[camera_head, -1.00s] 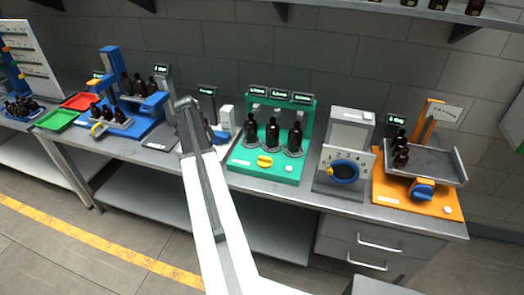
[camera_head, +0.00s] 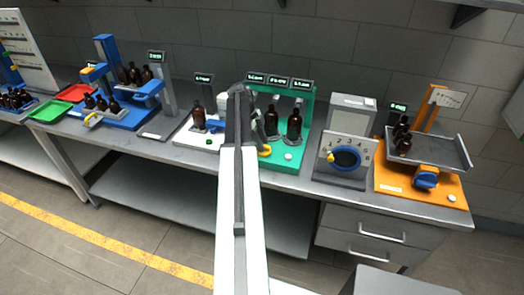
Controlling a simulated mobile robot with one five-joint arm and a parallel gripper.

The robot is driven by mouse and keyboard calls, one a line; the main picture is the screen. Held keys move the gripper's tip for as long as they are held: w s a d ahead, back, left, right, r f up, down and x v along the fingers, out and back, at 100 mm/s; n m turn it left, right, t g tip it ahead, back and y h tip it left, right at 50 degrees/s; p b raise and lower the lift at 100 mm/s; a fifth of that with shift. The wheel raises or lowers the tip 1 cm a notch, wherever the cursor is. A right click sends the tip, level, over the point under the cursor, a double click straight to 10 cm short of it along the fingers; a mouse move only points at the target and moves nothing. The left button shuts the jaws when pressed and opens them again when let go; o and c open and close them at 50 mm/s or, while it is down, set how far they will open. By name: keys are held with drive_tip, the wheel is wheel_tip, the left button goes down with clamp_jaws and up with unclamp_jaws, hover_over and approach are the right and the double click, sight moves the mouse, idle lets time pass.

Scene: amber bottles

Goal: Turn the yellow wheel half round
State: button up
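A yellow knob (camera_head: 265,151), the likeliest match for the yellow wheel, sits low on the front of the green stand (camera_head: 292,162). My arm hides its left part. My gripper (camera_head: 259,137) shows as a dark shape just above and left of the knob. I cannot tell whether it touches the knob or whether its fingers are open. Two amber bottles (camera_head: 294,122) show on the stand; its left place is hidden behind my arm.
To the right are a grey box with a numbered blue dial (camera_head: 345,158) and an orange stand (camera_head: 395,180) with a tilted tray of bottles. A white base (camera_head: 190,137) with one bottle (camera_head: 198,115) stands left. Blue equipment (camera_head: 125,115) is further left.

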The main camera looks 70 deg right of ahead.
drive_tip(key=shift+s+f, duration=0.1)
drive_tip(key=shift+f, duration=0.15)
clamp_jaws()
